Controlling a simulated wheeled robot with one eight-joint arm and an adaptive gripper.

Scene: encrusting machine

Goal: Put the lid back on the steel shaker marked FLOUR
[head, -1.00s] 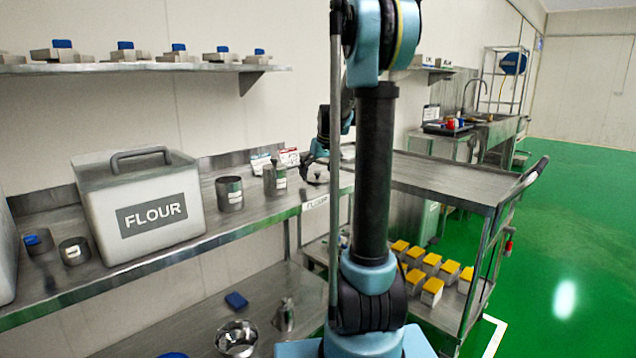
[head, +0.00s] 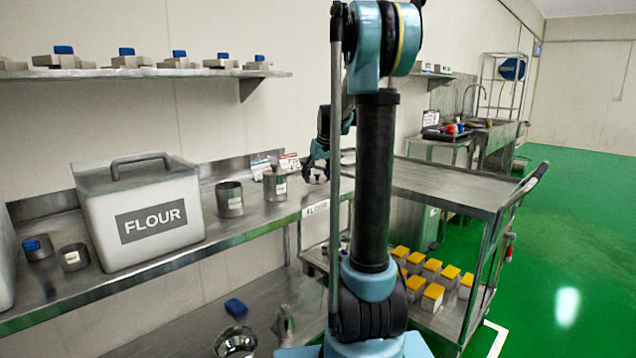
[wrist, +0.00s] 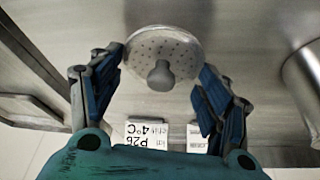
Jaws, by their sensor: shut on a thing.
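The lid (wrist: 150,45), a round perforated steel disc with a knob, is between the two blue fingers of my gripper (wrist: 162,70) in the wrist view. The fingers close on its sides. I cannot tell whether it touches the counter or hangs just above it. In the head view my gripper (head: 317,170) is at the counter's right end, partly hidden by my arm. A small steel shaker (head: 275,186) with a pale label stands just left of it; the label is too small to read. A steel cylinder (wrist: 306,75) shows at the wrist view's right edge.
A large bin marked FLOUR (head: 190,240) stands left on the steel counter (head: 225,232). A wider steel can (head: 230,199) is between bin and shaker. Small cards (head: 288,162) stand behind. A steel trolley (head: 440,185) is to the right.

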